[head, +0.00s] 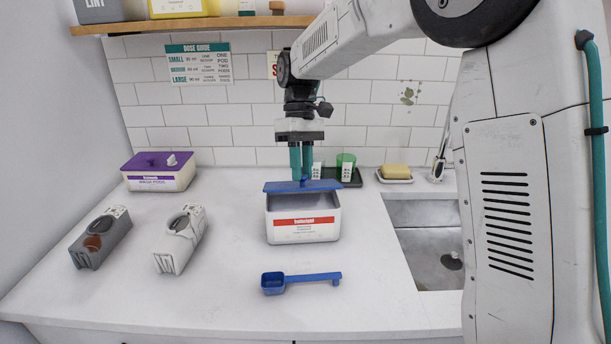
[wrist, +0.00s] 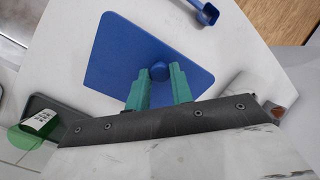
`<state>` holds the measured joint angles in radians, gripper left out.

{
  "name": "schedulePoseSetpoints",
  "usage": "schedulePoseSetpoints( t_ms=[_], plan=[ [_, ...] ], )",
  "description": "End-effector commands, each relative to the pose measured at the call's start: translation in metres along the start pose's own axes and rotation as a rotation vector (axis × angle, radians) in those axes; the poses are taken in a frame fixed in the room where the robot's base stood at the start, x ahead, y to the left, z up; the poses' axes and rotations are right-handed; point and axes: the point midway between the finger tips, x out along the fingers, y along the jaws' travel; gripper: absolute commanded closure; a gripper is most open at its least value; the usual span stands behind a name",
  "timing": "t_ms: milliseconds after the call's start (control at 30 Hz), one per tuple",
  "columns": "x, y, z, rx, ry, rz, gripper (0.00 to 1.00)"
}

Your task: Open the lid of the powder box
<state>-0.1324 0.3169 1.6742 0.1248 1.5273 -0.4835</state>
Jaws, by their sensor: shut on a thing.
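The powder box (head: 280,228) is a white tub with a red label, standing on the counter in the middle of the head view. Its blue lid (head: 327,186) sits just above the tub, with a gap at the front through which the greyish inside shows. My gripper (head: 301,176) points down over the lid, its green fingers shut on the lid's round blue knob (wrist: 159,71). In the wrist view the lid (wrist: 118,55) is a flat blue plate under the fingers (wrist: 159,85) and hides the tub.
A blue scoop (head: 310,278) lies in front of the box. Two dispenser drawers (head: 182,240) (head: 98,240) and a purple-lidded tub (head: 158,172) are left. A dark tray with a green cup (head: 346,164) stands behind right, near soap (head: 396,170) and a sink (head: 425,240).

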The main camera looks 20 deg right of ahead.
Motion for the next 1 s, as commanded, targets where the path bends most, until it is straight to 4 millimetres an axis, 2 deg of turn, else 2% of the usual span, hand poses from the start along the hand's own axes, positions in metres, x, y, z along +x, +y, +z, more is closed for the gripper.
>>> schedulePoseSetpoints(
  t_ms=[100,367,1000],
  plan=[
    [-0.01,0.011,0.002,0.012,0.013,0.002,1.0],
    [-0.022,0.016,-0.001,0.013,0.014,0.003,1.0],
    [-0.023,0.021,0.002,0.018,0.015,0.002,1.0]
  ],
)
